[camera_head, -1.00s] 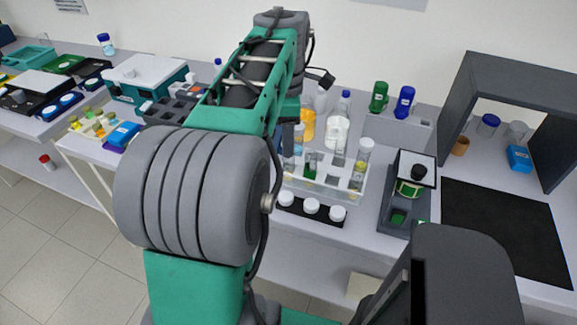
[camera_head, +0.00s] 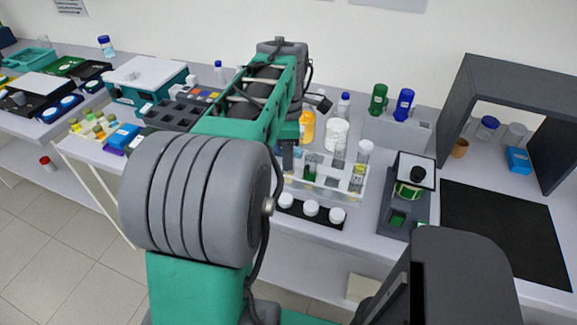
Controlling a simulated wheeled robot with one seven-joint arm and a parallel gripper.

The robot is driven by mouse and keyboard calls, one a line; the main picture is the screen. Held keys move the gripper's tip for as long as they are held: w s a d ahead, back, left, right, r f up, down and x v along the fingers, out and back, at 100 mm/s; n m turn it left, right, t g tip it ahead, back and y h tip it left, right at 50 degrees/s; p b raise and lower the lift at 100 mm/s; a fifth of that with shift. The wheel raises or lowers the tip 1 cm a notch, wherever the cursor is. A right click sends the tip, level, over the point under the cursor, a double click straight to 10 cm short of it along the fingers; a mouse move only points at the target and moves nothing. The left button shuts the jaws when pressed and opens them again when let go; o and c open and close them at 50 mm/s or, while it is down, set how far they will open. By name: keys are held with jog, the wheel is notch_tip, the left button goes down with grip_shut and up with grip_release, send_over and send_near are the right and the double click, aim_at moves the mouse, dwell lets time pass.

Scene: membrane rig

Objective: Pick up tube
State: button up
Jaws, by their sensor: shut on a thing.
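A clear tube rack (camera_head: 350,197) stands on the bench right of my arm. It holds several tubes, including a clear tube (camera_head: 340,149), a tall tube at the right (camera_head: 364,152) and one with yellow liquid (camera_head: 357,178). A dark green tube (camera_head: 309,172) stands further left in the rack. My gripper (camera_head: 287,160) is mostly hidden behind my arm; only a dark sliver shows at the rack's left end. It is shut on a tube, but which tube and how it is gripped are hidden.
A black strip with white-capped jars (camera_head: 312,207) lies before the rack. A grey device (camera_head: 403,203) stands to the right, beside a black mat (camera_head: 505,230) and a dark frame (camera_head: 540,85). An orange bottle (camera_head: 307,126) and a white container (camera_head: 336,134) stand behind the rack.

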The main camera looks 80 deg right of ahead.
grip_shut()
jog(key=shift+r, duration=0.1)
